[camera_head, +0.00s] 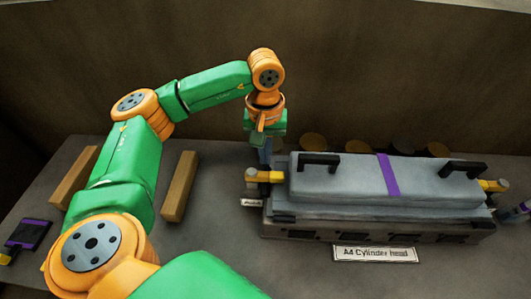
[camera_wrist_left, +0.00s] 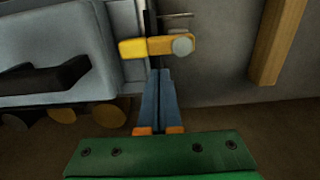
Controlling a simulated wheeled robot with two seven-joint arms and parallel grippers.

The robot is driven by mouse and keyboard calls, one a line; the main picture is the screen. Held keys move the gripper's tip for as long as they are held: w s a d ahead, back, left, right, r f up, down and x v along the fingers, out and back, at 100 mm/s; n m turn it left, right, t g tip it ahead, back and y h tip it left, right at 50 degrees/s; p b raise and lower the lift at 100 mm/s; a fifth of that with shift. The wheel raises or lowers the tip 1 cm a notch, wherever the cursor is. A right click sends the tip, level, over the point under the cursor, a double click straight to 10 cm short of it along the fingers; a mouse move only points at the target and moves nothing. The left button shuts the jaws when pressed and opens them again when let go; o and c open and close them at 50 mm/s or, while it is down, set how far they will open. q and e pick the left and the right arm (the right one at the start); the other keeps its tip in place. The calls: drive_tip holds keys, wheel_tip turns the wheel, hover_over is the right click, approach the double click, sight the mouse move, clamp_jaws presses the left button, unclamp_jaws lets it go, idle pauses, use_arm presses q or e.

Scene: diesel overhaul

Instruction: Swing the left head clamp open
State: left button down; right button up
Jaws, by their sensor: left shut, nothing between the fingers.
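The left head clamp (camera_head: 265,176) is a yellow and orange bar with a round grey end, at the left end of the grey cylinder head (camera_head: 340,185). In the left wrist view the clamp (camera_wrist_left: 133,48) lies crosswise just beyond my fingertips, its yellow end against the head's side. My left gripper (camera_head: 264,162) points down behind the clamp. Its blue fingers (camera_wrist_left: 160,73) are together and empty, with the tips close to the clamp; I cannot tell whether they touch it. A second yellow clamp (camera_head: 493,185) is at the head's right end. My right gripper is out of view.
The head has two black handles and a purple stripe, and sits on a dark block (camera_head: 380,231). Two wooden bars, one being (camera_head: 179,187), lie to the left. A purple-and-black item (camera_head: 28,233) lies at the far left. Round discs (camera_head: 313,140) lie behind the head.

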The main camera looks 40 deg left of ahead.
use_arm(q)
drive_tip(key=shift+f+b, duration=0.9)
drive_tip(key=shift+f, duration=0.2)
drive_tip(key=shift+r, duration=0.25)
drive_tip(key=shift+s+d, duration=0.1)
